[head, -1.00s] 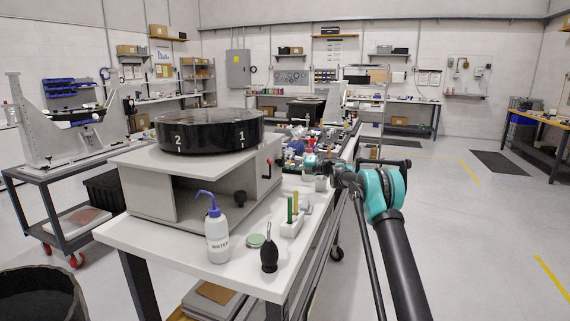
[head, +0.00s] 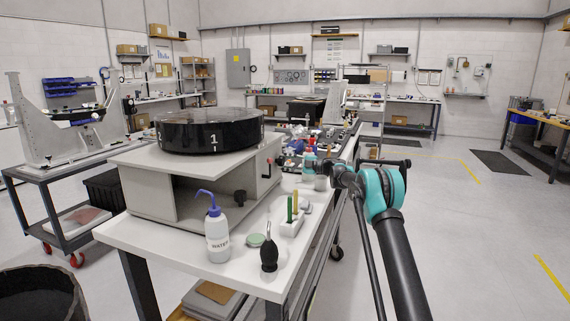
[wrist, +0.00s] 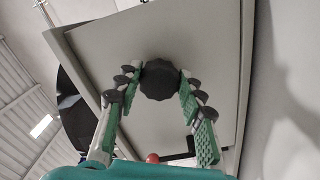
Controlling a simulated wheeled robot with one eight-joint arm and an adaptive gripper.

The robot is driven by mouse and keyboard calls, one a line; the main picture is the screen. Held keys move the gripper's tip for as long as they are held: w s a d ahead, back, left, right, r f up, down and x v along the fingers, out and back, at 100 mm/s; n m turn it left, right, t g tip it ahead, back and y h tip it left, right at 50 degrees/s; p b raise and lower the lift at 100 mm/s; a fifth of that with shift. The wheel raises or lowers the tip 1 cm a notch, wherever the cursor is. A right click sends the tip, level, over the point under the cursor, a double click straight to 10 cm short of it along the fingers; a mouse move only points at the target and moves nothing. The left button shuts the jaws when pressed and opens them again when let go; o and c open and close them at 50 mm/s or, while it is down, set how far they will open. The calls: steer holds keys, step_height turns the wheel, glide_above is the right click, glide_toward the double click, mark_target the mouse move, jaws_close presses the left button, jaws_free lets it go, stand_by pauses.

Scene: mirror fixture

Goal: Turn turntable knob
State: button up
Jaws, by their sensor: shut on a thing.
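In the wrist view, my gripper (wrist: 161,88) has its two green-padded fingers closed on either side of a black scalloped knob (wrist: 160,80). The knob stands out from a grey panel (wrist: 110,50). In the head view, the black round turntable (head: 212,132) sits on top of a grey box (head: 150,190), with a white "1" facing me. My arm reaches to the right side of the box; the fingers and the gripped knob cannot be made out there. A red ball (wrist: 152,158) shows close in front of the gripper's palm.
A water bottle (head: 216,232), black blower (head: 269,254) and white holder (head: 292,224) stand on the bench. Floor to the right is clear.

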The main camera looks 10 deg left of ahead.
steer(key=shift+m, duration=1.3)
steer(key=shift+c, duration=0.2)
steer(key=shift+f, duration=0.1)
steer(key=o, duration=1.2)
steer(key=shift+c, duration=0.2)
steer(key=s+d, duration=0.2)
steer(key=d, duration=0.9)
steer(key=shift+s+d, duration=0.15)
steer(key=shift+d, duration=0.25)
